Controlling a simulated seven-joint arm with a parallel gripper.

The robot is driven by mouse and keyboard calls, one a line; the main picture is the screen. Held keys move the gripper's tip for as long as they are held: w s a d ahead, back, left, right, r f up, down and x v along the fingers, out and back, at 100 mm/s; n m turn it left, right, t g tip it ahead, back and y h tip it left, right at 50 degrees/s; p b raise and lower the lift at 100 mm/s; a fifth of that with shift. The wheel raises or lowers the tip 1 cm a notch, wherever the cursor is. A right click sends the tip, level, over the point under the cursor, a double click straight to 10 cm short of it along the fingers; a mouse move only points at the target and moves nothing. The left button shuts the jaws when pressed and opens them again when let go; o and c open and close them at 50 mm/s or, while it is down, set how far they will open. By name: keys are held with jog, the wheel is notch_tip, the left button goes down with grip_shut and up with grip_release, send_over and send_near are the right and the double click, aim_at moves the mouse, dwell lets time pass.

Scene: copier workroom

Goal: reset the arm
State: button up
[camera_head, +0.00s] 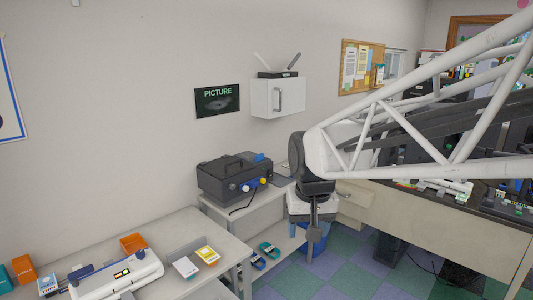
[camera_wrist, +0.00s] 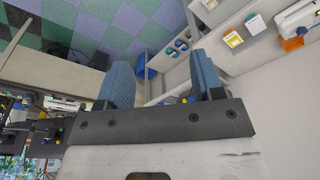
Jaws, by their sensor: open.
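My arm reaches in from the right side of the head view as a white truss. My gripper (camera_head: 313,232) hangs from its dark wrist joint, pointing down in front of the small side table. In the wrist view, the two blue-grey fingers of my gripper (camera_wrist: 162,80) stand wide apart. Nothing is between them but the view of the floor and table legs beyond. My gripper touches no object that I can see.
A dark machine (camera_head: 234,178) with knobs stands on the small table. A white wall cabinet (camera_head: 279,98) hangs above it. A left table (camera_head: 190,226) holds a white device (camera_head: 116,275) and boxes. A long desk (camera_head: 440,220) is at right. A blue bin (camera_head: 312,246) stands behind my gripper.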

jog(key=s+d+f, duration=0.1)
jog(key=s+d, duration=0.2)
jog(key=s, duration=0.3)
jog(key=s+d+f, duration=0.2)
jog(key=s+d, duration=0.1)
jog(key=s, duration=0.3)
jog(key=s+d+f+m, duration=0.1)
jog(key=s+d, duration=0.2)
jog(key=s, duration=0.3)
jog(key=shift+s+d+f+t+h, duration=0.3)
jog(key=shift+d, duration=0.05)
